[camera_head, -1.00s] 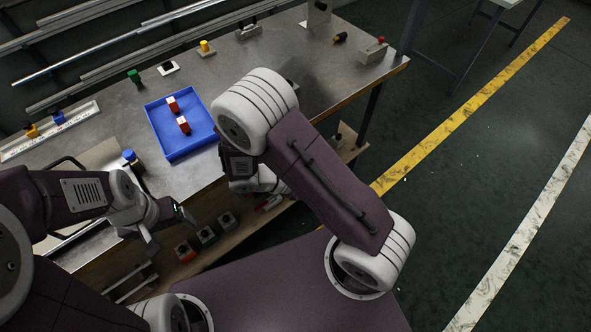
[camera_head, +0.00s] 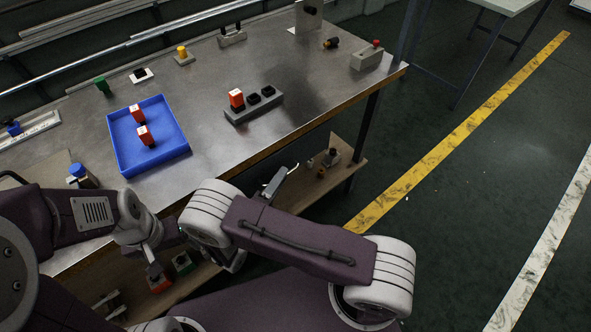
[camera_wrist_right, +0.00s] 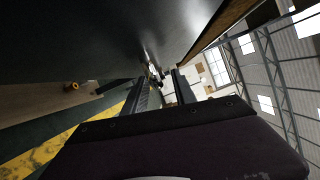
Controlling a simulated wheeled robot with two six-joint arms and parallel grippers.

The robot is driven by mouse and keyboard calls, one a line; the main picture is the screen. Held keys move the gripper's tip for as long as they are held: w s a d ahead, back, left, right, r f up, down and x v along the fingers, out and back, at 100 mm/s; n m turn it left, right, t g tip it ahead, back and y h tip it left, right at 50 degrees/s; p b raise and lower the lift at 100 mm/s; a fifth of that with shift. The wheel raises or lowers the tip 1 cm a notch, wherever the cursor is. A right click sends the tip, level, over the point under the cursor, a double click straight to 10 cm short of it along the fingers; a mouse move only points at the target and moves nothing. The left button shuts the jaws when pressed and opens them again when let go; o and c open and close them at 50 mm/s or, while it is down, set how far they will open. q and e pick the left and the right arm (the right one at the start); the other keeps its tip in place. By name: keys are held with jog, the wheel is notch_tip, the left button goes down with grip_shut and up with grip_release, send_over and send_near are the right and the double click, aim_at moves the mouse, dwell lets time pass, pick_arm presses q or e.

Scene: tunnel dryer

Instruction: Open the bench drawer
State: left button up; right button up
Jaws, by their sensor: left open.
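The metal-topped bench (camera_head: 207,130) runs across the head view. Its drawer is not clearly visible; my left arm covers part of the bench front. My left gripper (camera_head: 153,266) is open and points down beside the bench's front edge, above the lower shelf. My right gripper (camera_head: 275,183) is just off the front edge, right of the middle of the bench. In the right wrist view its two fingers (camera_wrist_right: 163,84) are apart with nothing between them, close to a dark bench surface (camera_wrist_right: 110,35).
On the bench are a blue tray (camera_head: 182,151) with two red-and-white blocks, a grey holder (camera_head: 243,117) with another, and several small fixtures. The lower shelf (camera_head: 345,174) carries small parts.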

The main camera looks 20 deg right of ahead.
jog(key=shift+w+d+r, duration=0.1)
jog(key=shift+w+d, duration=0.2)
grip_shut()
dwell(1.3)
